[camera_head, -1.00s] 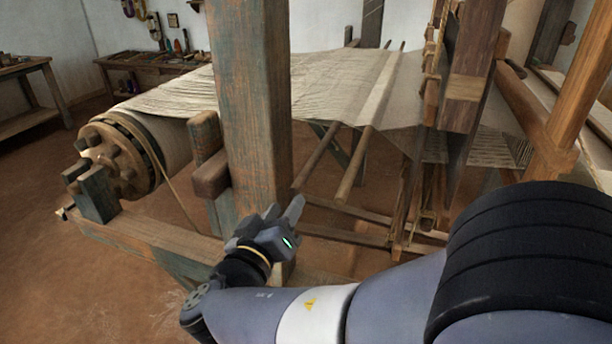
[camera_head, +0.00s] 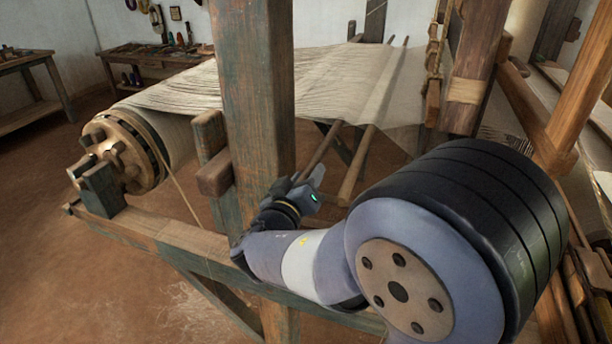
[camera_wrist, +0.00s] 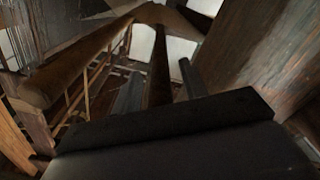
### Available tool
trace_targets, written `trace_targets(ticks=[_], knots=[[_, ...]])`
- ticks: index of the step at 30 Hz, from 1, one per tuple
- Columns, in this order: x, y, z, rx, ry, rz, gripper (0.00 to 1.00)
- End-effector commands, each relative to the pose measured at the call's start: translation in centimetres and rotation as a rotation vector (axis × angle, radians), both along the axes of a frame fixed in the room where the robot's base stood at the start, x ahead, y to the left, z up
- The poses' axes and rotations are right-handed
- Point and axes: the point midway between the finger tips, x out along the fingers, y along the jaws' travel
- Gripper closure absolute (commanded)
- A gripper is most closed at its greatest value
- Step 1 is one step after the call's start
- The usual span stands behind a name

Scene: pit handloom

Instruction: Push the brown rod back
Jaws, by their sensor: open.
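Two long rods run out from under the cloth. The darker brown rod (camera_head: 322,147) is the left one in the head view, and a lighter tan rod (camera_head: 358,163) lies to its right. In the wrist view, a dark rod, apparently the brown rod (camera_wrist: 160,65), points away from behind my gripper's body, and a thicker rod (camera_wrist: 75,68) is at the left. My gripper (camera_head: 314,178) is open, close to the brown rod's near end. Its fingers hide that end, so I cannot tell whether they touch it.
A thick upright post (camera_head: 255,110) stands just left of my gripper. A low frame beam (camera_head: 165,235) passes under my arm. The cloth (camera_head: 330,80) stretches above the rods, from the cloth roller (camera_head: 125,150). Another post (camera_head: 475,70) stands at the right.

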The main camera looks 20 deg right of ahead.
Motion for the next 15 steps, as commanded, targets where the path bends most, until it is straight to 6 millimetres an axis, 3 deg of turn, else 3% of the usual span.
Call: trace_targets(ticks=[7,15], knots=[[0.06,-0.03,-0.01,0.0,0.0,0.0,0.59],[0.05,-0.02,0.0,0.0,0.0,0.0,0.8]])
